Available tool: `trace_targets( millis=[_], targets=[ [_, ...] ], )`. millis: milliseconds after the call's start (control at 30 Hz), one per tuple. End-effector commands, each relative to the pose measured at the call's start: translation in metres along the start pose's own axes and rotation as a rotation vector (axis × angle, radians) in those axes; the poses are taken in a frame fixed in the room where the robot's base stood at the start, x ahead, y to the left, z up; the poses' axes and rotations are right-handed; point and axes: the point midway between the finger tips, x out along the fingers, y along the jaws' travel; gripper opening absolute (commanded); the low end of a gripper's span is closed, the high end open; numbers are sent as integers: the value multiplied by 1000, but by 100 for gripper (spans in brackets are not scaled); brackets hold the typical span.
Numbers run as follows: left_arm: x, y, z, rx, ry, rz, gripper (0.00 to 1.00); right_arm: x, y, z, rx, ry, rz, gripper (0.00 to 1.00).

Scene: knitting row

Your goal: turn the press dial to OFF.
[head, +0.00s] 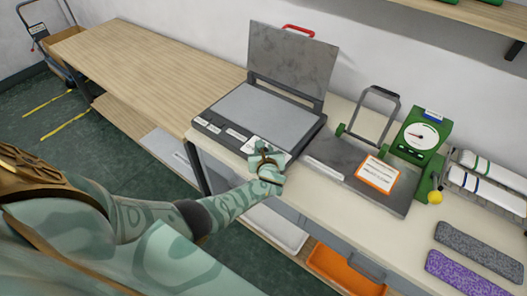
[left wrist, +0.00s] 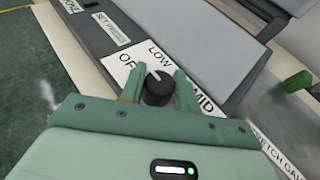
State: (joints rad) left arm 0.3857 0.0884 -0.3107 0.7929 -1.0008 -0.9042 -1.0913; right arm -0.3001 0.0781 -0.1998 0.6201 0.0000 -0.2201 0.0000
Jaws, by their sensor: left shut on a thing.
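The press (head: 228,134) stands on the bench with its grey lid (head: 293,62) raised and its flat plate (head: 268,117) bare. My left gripper (head: 265,158) is at the front edge of the press, over the dial. In the left wrist view the black round dial (left wrist: 158,88) sits between the fingers of the left gripper (left wrist: 159,86), which are shut on it. A white label plate (left wrist: 150,60) behind the dial reads OFF at left, LOW in the middle and MID at right; OFF is partly covered by a finger. My right gripper is out of view.
Right of the press are a dark grey board with an orange-edged card (head: 377,174), a green gauge (head: 420,136) with a yellow knob, and rolled cloths. Grey and purple knitted pieces (head: 465,274) lie further right. The wooden table (head: 150,75) at left is clear.

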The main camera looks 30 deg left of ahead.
Motion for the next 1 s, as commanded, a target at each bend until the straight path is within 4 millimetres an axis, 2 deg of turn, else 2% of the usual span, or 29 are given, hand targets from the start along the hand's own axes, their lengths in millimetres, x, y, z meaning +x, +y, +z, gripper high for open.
trace_targets(
  millis=[600, 633, 700, 1000],
  targets=[
    [0, 0, 1, -18, -1, 40, 9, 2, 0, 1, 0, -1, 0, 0],
    [0, 0, 1, -18, -1, 40, 37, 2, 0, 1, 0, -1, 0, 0],
    [0, 0, 1, -18, -1, 40, 53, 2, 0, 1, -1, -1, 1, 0],
    [-2, 0, 1, -17, 0, 39, 53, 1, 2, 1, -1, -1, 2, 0]
  ],
)
